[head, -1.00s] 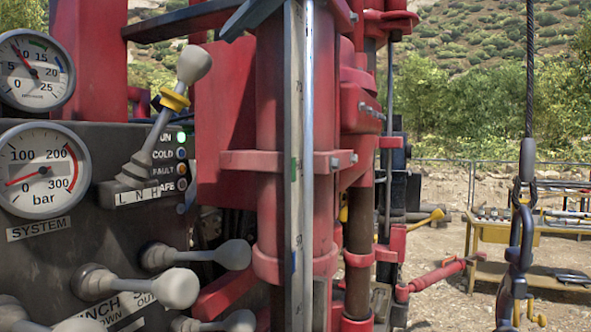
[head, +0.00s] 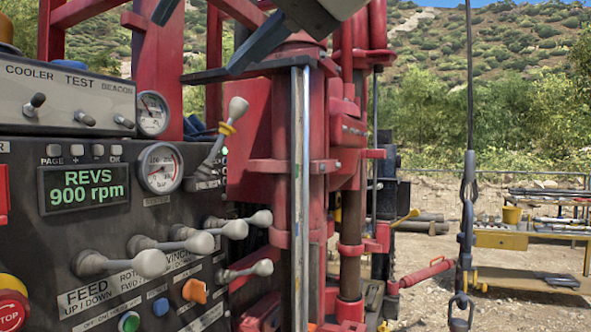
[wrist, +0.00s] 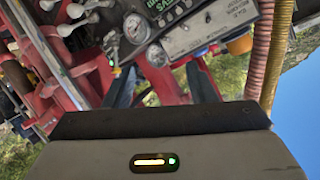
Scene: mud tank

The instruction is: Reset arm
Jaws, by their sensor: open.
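My gripper (head: 198,46) shows at the top of the head view, partly cut off by the upper edge, with its dark fingers spread and nothing between them. In the wrist view my gripper (wrist: 162,68) is also open and empty, its two dark fingers apart above the pale housing. The gripper is in front of the red drill mast (head: 310,110) in the head view; I cannot tell the gap between them.
A dark control panel (head: 60,225) with several grey-knobbed levers fills the left. A lever with a yellow collar (head: 228,128) stands beside the mast. A hook hangs on a cable (head: 469,190) at right. Open ground and a yellow workbench (head: 505,238) lie beyond.

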